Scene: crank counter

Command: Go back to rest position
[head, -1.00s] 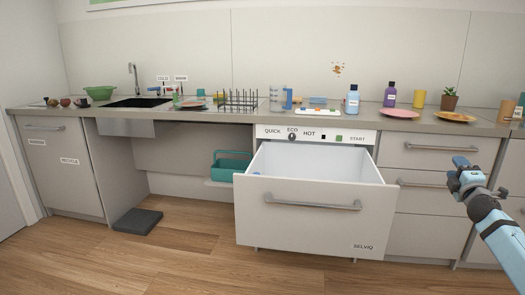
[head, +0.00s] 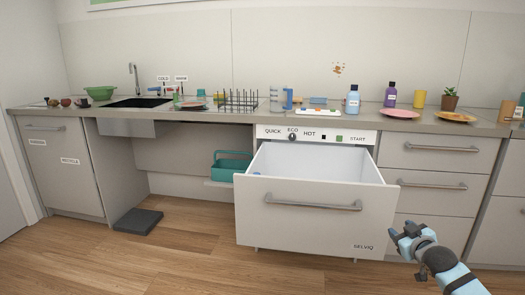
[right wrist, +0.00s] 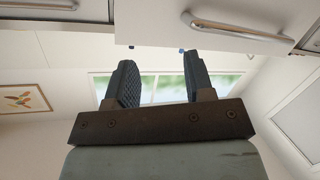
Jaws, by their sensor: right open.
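My right gripper (head: 402,236) is low at the right in the head view, in front of the cabinet drawers and just right of the open dishwasher drawer (head: 300,215). In the right wrist view its two dark fingers (right wrist: 158,85) stand apart with nothing between them. My left gripper is not in view. The dishwasher drawer is pulled out, and a small blue thing shows inside at its left.
The counter (head: 225,115) carries a dish rack (head: 238,99), a blue bottle (head: 352,101), a purple bottle (head: 390,95), plates and a plant (head: 450,98). A teal caddy (head: 231,165) sits below. A dark mat (head: 138,221) lies on the floor, otherwise clear in front.

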